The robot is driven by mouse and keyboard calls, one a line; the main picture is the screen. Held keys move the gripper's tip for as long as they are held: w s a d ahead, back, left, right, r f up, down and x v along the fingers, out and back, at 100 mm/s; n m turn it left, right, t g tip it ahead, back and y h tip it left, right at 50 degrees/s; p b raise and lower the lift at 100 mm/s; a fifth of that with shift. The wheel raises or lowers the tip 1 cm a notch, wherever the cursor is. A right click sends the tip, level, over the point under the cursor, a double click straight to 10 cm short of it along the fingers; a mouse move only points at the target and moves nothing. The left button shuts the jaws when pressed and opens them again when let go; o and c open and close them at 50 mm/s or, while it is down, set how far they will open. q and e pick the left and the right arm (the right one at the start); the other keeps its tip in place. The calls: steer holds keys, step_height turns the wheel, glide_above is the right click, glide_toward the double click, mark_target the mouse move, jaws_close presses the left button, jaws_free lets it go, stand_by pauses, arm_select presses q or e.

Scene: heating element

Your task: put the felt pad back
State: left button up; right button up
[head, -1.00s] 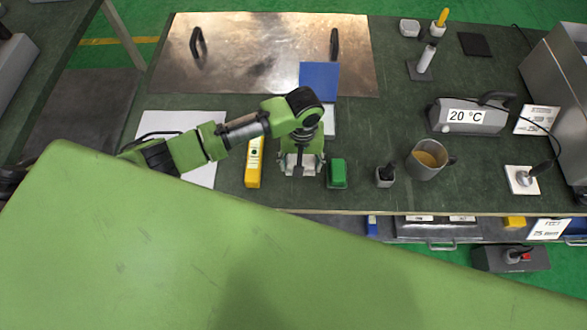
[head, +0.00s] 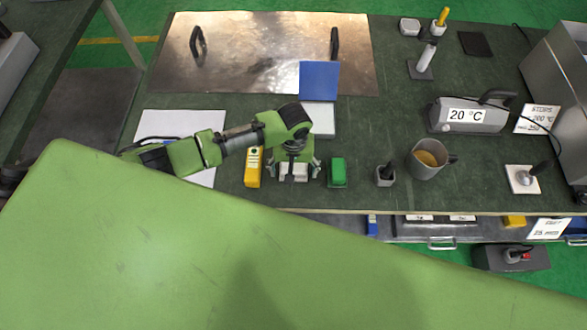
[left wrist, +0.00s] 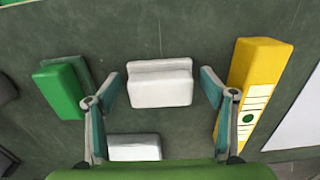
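A small white stepped block (head: 293,172), which I take to be the felt pad, sits on the dark green bench top. In the left wrist view the white block (left wrist: 160,83) lies between the two fingers of my left gripper (left wrist: 162,90). The gripper is open, with one finger on either side of the block and a gap at least on the right side. In the head view my left gripper (head: 294,168) points down over the block and partly hides it. My right gripper is not in view.
A yellow bar (head: 253,168) lies left of the gripper and a green block (head: 337,172) right of it, both close. A blue panel (head: 319,80) and a white piece (head: 318,119) lie behind. A mug (head: 427,160) and a dark-topped holder (head: 385,177) stand to the right.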

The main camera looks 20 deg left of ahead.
mark_target(294, 169)
arm_select(q)
step_height(294, 169, up, 12)
steer(key=shift+r+p, duration=0.15)
steer(key=shift+p, duration=0.25)
stand_by(0.3)
